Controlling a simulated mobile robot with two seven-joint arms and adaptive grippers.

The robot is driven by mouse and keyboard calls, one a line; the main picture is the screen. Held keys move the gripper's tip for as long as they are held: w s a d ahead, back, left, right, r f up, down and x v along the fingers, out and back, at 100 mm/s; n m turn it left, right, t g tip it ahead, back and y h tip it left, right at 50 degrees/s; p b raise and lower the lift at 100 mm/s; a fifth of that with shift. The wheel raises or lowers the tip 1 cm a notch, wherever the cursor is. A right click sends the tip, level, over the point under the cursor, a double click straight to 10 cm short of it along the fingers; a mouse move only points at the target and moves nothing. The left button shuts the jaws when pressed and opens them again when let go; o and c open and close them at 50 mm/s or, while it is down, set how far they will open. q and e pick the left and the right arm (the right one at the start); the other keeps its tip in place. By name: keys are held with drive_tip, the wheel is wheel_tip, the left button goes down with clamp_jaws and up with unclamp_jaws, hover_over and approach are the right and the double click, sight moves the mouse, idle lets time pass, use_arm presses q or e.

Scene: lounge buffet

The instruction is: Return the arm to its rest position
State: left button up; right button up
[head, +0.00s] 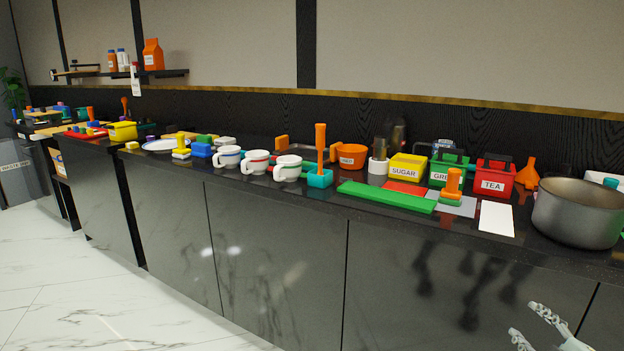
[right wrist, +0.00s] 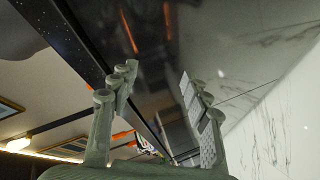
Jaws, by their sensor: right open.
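My right gripper (head: 527,321) shows at the bottom right of the head view, in front of the cabinet doors and below the counter's front edge. Its two fingers are apart. In the right wrist view the right gripper (right wrist: 157,76) is open, with nothing between its fingers. The dark cabinet front and counter edge lie beyond the fingers there, tilted in the picture. Most of the right arm is hidden. My left gripper is in neither view.
The black counter (head: 375,204) carries white cups (head: 288,168), a yellow sugar box (head: 407,167), a red tea box (head: 494,177), a white card (head: 496,218) and a metal pot (head: 577,215) near the right end. The marble floor (head: 165,305) at left is clear.

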drive_tip(key=s+a+f+m+g+h, duration=0.1)
drive_tip(key=s+a+f+m+g, duration=0.2)
drive_tip(key=s+f, duration=0.4)
drive_tip(key=s+a+f+m+g+h, duration=0.15)
drive_tip(key=s+f+m+g, duration=0.25)
drive_tip(key=f, duration=0.6)
drive_tip(key=s+a+f+m+g+y, duration=0.2)
drive_tip(key=s+a+f+g, duration=0.3)
drive_tip(key=s+a, duration=0.7)
wheel_tip(320, 180, down, 3)
drive_tip(key=shift+s+a+r+m+y, duration=0.15)
drive_tip(key=shift+s+a+m+y, duration=0.15)
drive_tip(key=shift+s+y, duration=0.1)
